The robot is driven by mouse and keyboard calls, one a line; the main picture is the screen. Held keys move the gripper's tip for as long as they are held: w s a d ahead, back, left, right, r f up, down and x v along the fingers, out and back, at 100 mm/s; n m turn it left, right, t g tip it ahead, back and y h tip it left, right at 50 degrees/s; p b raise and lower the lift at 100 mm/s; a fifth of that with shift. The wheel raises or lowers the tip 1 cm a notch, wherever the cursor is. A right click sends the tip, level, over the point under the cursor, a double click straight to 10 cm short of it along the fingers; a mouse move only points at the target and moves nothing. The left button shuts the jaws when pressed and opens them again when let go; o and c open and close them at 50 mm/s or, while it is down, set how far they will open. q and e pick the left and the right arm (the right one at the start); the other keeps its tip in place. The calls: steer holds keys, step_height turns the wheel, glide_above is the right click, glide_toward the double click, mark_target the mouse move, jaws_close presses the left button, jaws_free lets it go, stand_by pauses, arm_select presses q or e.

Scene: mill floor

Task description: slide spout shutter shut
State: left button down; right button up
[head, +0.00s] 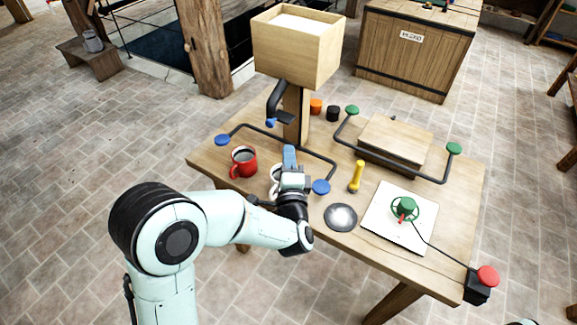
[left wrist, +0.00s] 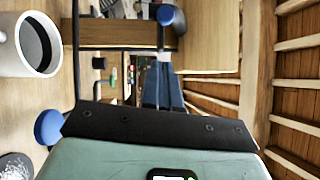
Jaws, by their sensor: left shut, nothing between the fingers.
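A black spout (head: 276,98) curves down from the wooden hopper (head: 298,50) on its post. At its lower end is a dark flat shutter piece (head: 285,117) with a blue knob (head: 270,123) on the left. My left gripper (head: 289,153) is shut and empty, its blue fingers pointing toward the post, below and slightly right of the spout end. In the left wrist view the fingers (left wrist: 162,85) are together; a blue knob (left wrist: 166,15), apparently the shutter's, is beyond their tips, apart from them. How far the shutter is slid cannot be told. My right gripper is out of view.
A red mug (head: 243,162) and a white mug (left wrist: 36,45) stand near my left gripper. A yellow-handled tool (head: 356,176) stands on the table right of the gripper.

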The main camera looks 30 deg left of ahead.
mark_target(272, 122)
arm_select(q)
steer(key=w+a+r, duration=0.1)
steer(key=w+a, duration=0.3)
steer(key=a, duration=0.1)
steer(key=shift+a+p, duration=0.35)
steer(key=shift+p, duration=0.05)
steer(key=shift+w, duration=0.1)
steer(key=a, duration=0.4)
steer(key=shift+w+a+r, duration=0.1)
steer(key=shift+a, duration=0.15)
